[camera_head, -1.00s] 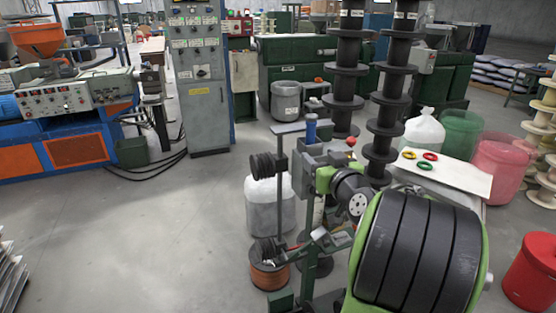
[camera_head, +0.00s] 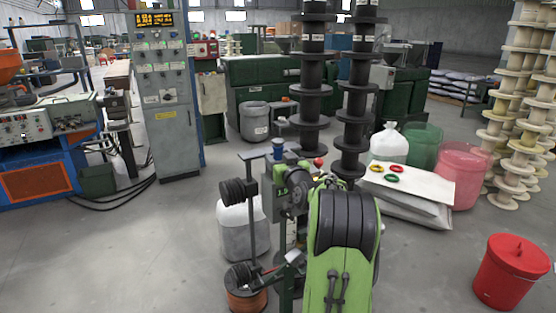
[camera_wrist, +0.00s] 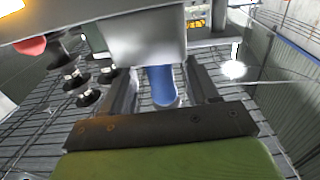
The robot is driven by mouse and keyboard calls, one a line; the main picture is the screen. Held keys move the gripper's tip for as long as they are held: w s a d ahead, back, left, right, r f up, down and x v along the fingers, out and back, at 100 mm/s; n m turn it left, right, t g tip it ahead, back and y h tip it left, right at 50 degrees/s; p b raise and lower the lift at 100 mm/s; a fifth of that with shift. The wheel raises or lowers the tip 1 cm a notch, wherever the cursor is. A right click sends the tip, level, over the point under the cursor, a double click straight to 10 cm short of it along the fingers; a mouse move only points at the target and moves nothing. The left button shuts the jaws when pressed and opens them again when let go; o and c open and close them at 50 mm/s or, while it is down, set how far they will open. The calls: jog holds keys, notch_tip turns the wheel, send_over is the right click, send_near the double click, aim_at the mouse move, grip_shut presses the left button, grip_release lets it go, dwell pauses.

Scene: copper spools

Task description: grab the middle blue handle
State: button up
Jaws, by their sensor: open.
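The blue handle (camera_head: 278,147) is a short upright cylinder on top of the machine stand in the head view. In the wrist view the blue handle (camera_wrist: 162,86) stands between the two dark fingers of my gripper (camera_wrist: 163,74). The fingers are spread, with a visible gap on each side of the handle. Its upper end meets a grey block (camera_wrist: 145,42). In the head view my green and black arm hides part of the stand, and my fingers cannot be made out.
A red knob (camera_head: 318,162) is close right of the handle. Black spools (camera_head: 232,190) hang on the stand's left, above a copper spool (camera_head: 245,298). Tall black spool stacks (camera_head: 358,110) rise behind. A red bucket (camera_head: 505,272) stands at right.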

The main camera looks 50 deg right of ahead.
jog(key=shift+w+d, duration=0.1)
jog(key=shift+w, duration=0.15)
jog(key=shift+s, duration=0.1)
